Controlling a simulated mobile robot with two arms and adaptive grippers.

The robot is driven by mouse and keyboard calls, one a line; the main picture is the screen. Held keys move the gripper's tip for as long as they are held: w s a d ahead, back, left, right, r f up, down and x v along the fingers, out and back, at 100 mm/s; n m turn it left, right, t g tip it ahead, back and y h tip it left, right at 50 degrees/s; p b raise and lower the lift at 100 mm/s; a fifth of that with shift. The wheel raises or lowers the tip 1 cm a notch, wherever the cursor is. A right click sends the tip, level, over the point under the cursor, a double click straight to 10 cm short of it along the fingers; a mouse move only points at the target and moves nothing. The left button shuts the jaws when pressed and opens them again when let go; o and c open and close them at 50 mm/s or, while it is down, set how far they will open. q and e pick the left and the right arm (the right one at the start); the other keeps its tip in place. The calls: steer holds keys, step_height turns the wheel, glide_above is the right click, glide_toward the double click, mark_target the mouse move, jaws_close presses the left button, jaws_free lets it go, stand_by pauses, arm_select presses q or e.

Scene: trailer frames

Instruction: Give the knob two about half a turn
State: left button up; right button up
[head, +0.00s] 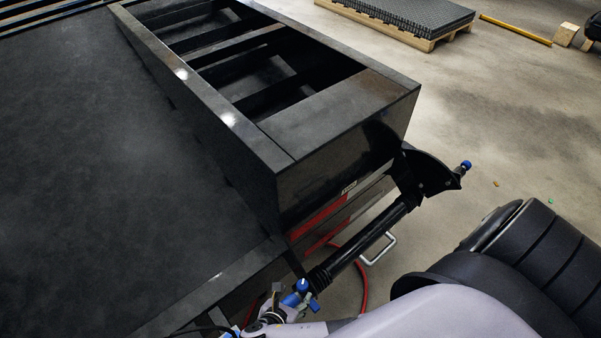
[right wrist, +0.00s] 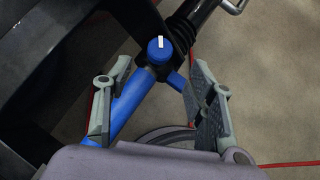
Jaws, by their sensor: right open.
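A blue knob (head: 302,286) with a white mark on top sits at the lower end of a black bar in the head view. In the right wrist view the blue knob (right wrist: 160,50) stands between and just beyond the fingertips of my right gripper (right wrist: 160,68). The gripper is open, with gaps on both sides of the knob. A blue tube and a blue side stub join below the knob. I see no number on it. A second blue knob (head: 466,164) sits at the bar's far end. My left gripper is not in view.
The black bar (head: 365,240) runs from the near knob to a bracket on the trailer's black frame (head: 340,175). A red hose (head: 364,285) and a light metal handle (head: 379,250) are close by. Open floor lies beyond.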

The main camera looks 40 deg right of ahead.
mark_target(301, 287)
steer(key=b+x, duration=0.1)
steer(key=x, duration=0.5)
steer(key=shift+f, duration=0.2)
steer(key=shift+w+d+f, duration=0.1)
steer(key=shift+d+f, duration=0.15)
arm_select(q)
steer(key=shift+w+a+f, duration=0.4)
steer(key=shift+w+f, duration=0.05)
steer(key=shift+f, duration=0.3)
arm_select(e)
steer(key=shift+w+d+f, duration=0.1)
steer(key=shift+d+f, duration=0.05)
steer(key=shift+d, duration=0.05)
steer(key=shift+c, duration=0.2)
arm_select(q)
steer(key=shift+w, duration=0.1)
arm_select(e)
steer(key=c, duration=1.1)
